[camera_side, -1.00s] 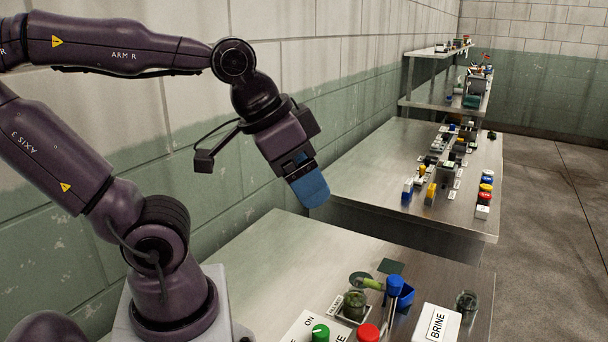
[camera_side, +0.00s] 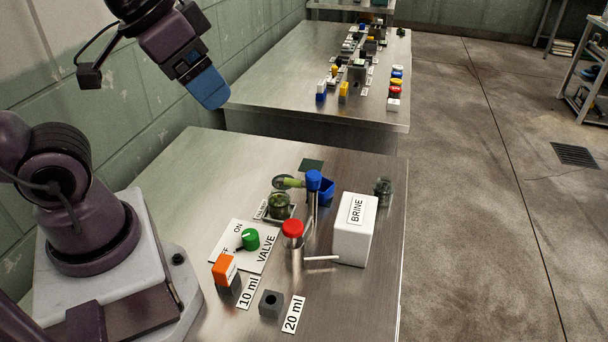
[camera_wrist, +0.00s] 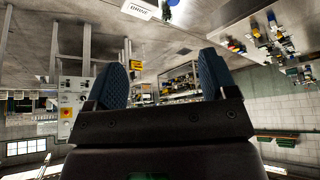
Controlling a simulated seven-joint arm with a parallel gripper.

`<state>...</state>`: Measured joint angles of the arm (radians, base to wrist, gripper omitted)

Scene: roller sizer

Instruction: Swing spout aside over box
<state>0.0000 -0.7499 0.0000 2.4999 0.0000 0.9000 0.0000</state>
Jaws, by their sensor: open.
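A green spout (camera_side: 290,183) reaches left from a post with a blue cap (camera_side: 314,178). Its outer end is over or just behind a dark green jar (camera_side: 281,207); I cannot tell which. A small blue open box (camera_side: 327,190) stands just right of the post. A white block labelled BRINE (camera_side: 352,232) stands in front of that box, and its label also shows at the top of the wrist view (camera_wrist: 138,9). My gripper (camera_side: 208,90) is high above the bench's back left, well apart from the spout. In the wrist view its blue fingers (camera_wrist: 163,80) are apart and empty.
A red-capped post (camera_side: 292,229) with a white side lever stands in front of the spout. A valve panel (camera_side: 245,245) with a green knob is to the left. An orange-topped block (camera_side: 225,268) is nearer. A glass jar (camera_side: 383,190) is at right. The bench's back left is clear.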

